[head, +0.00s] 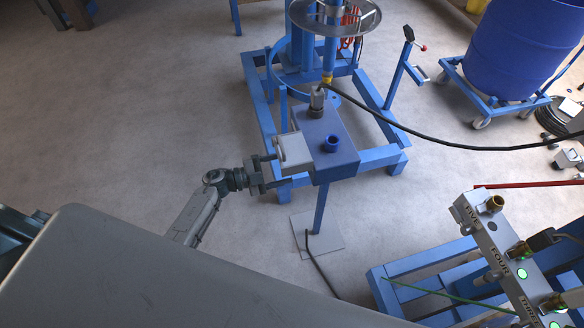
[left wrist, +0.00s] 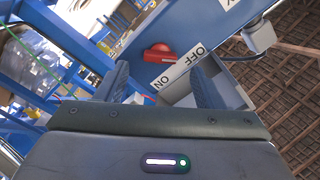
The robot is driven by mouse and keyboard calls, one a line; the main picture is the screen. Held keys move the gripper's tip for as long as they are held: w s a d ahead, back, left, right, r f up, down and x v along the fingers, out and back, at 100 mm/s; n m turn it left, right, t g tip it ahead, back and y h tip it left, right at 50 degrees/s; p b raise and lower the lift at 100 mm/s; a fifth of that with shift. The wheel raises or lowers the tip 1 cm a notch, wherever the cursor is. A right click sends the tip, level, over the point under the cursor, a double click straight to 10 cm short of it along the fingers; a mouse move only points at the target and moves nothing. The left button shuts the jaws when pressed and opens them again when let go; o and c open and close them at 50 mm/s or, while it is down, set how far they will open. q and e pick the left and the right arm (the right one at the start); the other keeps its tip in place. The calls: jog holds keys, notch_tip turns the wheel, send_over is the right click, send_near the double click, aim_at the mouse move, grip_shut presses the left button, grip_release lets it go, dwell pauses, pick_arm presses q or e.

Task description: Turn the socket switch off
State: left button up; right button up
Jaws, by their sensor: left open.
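The socket box (head: 330,148) is a blue box on a blue post in the head view, with a pale grey part on its left side. In the left wrist view a red switch knob (left wrist: 160,53) sits on the blue face, beside a white ON/OFF label (left wrist: 180,70). My left gripper (head: 270,171) is at the box's left side. In the left wrist view its open fingers (left wrist: 160,72) point at the switch face. The knob shows beyond and between the fingertips, apart from them. I cannot tell the knob's exact setting. My right gripper is out of view.
A blue mixer frame (head: 262,100) stands behind the box. A black cable (head: 430,143) runs from the box's top to the right. A panel with green lights (head: 510,255) is at lower right. A blue drum (head: 515,50) stands at upper right. The floor at left is clear.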

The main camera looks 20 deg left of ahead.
pick_arm(q)
jog(key=b+v, duration=0.1)
jog(key=v, duration=0.5)
jog(key=shift+s+a+b, duration=0.3)
jog(key=shift+b, duration=0.05)
